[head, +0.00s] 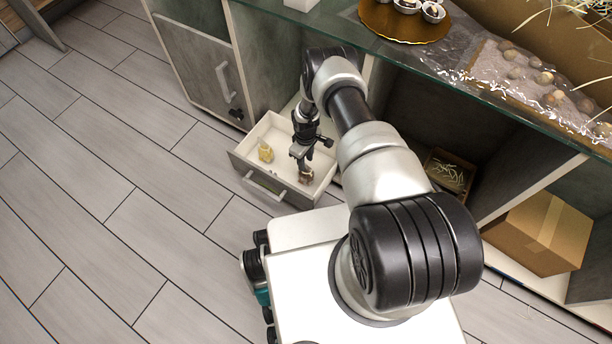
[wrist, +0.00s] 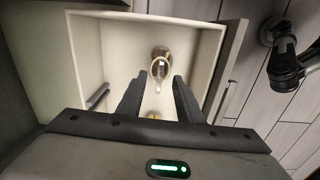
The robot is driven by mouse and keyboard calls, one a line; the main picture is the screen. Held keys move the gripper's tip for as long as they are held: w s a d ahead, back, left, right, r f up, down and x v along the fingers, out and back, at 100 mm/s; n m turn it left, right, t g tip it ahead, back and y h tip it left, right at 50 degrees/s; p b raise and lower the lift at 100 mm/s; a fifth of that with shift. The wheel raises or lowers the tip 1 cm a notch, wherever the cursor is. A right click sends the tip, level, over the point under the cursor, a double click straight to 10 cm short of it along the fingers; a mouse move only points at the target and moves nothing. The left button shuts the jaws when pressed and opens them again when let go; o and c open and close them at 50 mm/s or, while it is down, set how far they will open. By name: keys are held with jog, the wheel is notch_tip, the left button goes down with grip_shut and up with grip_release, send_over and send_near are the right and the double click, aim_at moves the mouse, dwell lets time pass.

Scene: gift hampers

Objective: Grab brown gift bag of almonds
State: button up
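A small brown item (head: 306,177), apparently the brown gift bag, lies in the open drawer right beneath my gripper (head: 303,163). My gripper points down into the drawer and partly hides it. In the wrist view my gripper (wrist: 158,80) is open, its two dark fingers apart. A small brownish and pale item (wrist: 160,62) shows just beyond the fingertips, seemingly the same one; no grip on it is visible. A pale yellow bag (head: 265,152) lies toward the drawer's left side, clear of the gripper. I cannot read any label.
The pale drawer (head: 246,167) is pulled out, its walls close around my gripper. A glass-topped counter (head: 455,88) stands behind it. A cardboard box (head: 540,235) and a small crate (head: 449,171) sit on the lower shelves at right. The tiled floor (head: 110,190) at left is free.

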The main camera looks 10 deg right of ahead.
aim_at(306, 163)
notch_tip(306, 163, down, 3)
jog(key=shift+d+b, duration=0.1)
jog(key=shift+b, duration=0.3)
jog(key=shift+c, duration=0.2)
grip_shut()
